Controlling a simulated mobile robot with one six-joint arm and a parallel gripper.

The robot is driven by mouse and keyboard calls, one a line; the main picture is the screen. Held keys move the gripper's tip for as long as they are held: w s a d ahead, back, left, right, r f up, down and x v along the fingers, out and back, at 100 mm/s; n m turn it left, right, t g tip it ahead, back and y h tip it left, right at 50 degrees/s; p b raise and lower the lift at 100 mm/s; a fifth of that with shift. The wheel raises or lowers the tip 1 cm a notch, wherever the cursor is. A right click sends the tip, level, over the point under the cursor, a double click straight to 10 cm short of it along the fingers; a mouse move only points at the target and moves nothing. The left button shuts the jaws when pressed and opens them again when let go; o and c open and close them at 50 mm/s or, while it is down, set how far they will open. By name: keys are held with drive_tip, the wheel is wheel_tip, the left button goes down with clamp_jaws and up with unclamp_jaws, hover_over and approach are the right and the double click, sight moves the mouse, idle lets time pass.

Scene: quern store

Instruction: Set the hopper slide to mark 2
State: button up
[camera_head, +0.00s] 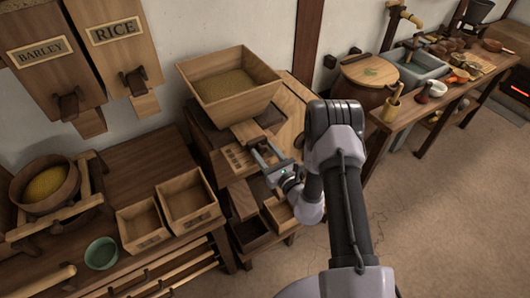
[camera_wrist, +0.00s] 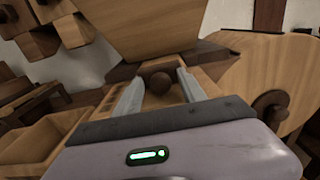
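The hopper (camera_head: 205,101), a wooden box of grain, stands on a wooden quern stand; its underside (camera_wrist: 150,30) fills the top of the wrist view. A pale slide board (camera_head: 248,130) shows below the hopper's front. A plate with dark marks (camera_head: 237,158) lies left of it; which mark the slide stands at is too small to tell. My gripper (camera_head: 264,154) is just in front of the slide. In the wrist view, my gripper (camera_wrist: 160,82) is open, with a dark round knob (camera_wrist: 158,83) between its fingers and gaps showing on both sides.
Two open wooden boxes (camera_head: 163,211) and a green bowl (camera_head: 101,253) are on the left bench. Barley (camera_head: 45,52) and rice (camera_head: 115,32) bins hang on the wall. A round wooden panel with a dark knob (camera_wrist: 270,105) is close right of my gripper. The right floor is clear.

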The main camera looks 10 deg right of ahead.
clamp_jaws()
idle(1.2)
